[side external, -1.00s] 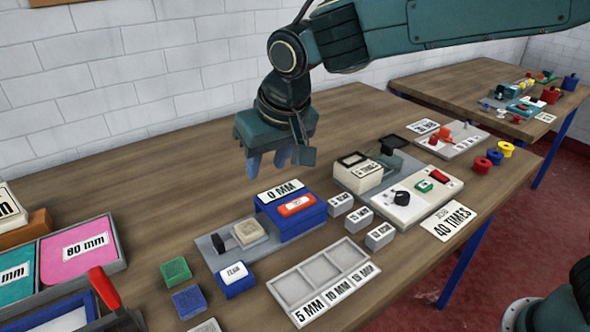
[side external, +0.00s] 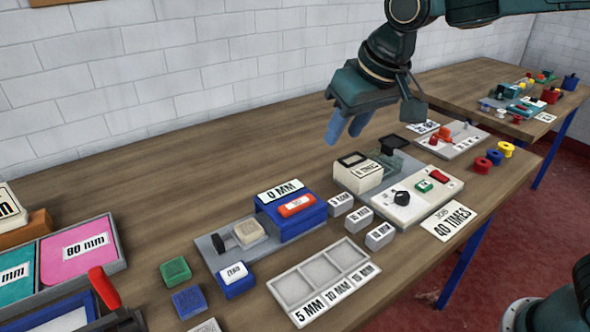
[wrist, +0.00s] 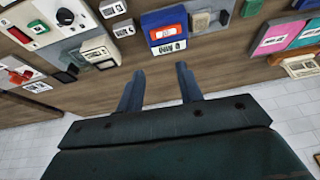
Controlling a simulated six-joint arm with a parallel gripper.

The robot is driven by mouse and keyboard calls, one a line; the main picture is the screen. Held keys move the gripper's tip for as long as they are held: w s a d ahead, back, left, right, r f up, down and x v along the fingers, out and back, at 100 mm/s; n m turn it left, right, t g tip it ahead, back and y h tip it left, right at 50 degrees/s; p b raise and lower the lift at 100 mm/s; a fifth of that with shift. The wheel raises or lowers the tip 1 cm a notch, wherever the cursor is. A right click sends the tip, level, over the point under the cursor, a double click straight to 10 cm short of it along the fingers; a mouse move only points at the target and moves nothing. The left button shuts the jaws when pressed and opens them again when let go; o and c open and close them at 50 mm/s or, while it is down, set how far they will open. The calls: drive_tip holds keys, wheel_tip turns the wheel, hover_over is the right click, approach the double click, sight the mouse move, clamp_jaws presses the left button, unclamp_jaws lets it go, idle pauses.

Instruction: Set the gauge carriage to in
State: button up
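The gauge (side external: 290,215) is a blue box with a "0 MM" display and a red labelled part, on a grey plate left of the middle of the table. On that plate a beige block with a black knob (side external: 232,238) sits left of the box; this looks like the carriage. The wrist view shows the blue box (wrist: 165,30) and the beige block (wrist: 200,20) near the top edge. My gripper (side external: 344,138) is open and empty, in the air above and behind the gauge, to its right. Its two fingers (wrist: 158,72) stand apart in the wrist view.
A blue button block with a white "ZERO" top (side external: 236,280) stands before the gauge. Small labelled grey blocks (side external: 359,219) and a slotted tray (side external: 275,290) are nearby. A stitch counter machine (side external: 425,205) is at the right. The table behind the gauge is clear.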

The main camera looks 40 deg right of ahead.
drive_tip(key=shift+s+d+r, duration=0.2)
drive_tip(key=shift+s+d, duration=0.4)
drive_tip(key=shift+d, duration=0.15)
hover_over(218, 239)
drive_tip(key=s, duration=0.6)
wheel_tip(218, 239, down, 12)
drive_tip(key=r, duration=0.1)
drive_tip(key=shift+w+f, duration=0.15)
drive_tip(key=shift+f, duration=0.1)
drive_tip(key=shift+f, duration=0.1)
drive_tip(key=x, duration=1.3)
drive_tip(key=shift+f, duration=0.3)
clamp_jaws()
